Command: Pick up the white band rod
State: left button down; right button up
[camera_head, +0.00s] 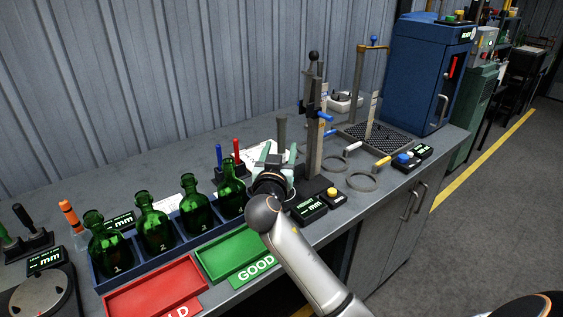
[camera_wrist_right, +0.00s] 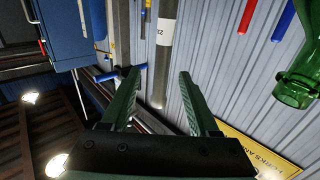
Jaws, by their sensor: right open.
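A grey rod with a pale band marked with dark characters (camera_wrist_right: 164,24) shows in the right wrist view; I take it as the white band rod. Its pale-tipped end appears between my right fingers, but I cannot tell whether it is between them or beyond them. A plain grey rod (camera_head: 282,130) stands upright behind my right gripper (camera_head: 278,152) in the head view, probably the same one; its lower part is hidden by the gripper. My right gripper, with green fingers, is open and empty, and it also shows in the wrist view (camera_wrist_right: 159,77). My left gripper is not in view.
Green bottles (camera_head: 157,229) stand in a blue rack to the left, close to my right gripper. A red and a blue rod (camera_head: 219,156) stand behind it. A height gauge (camera_head: 315,145) stands just to its right. Red (camera_head: 150,290) and green trays lie in front.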

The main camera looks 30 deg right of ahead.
aim_at(281, 142)
jog(key=p+x, duration=0.1)
jog(key=x, duration=0.4)
jog(key=shift+a, duration=0.1)
jog(key=shift+f, duration=0.1)
grip_shut()
dwell(0.3)
dwell(0.9)
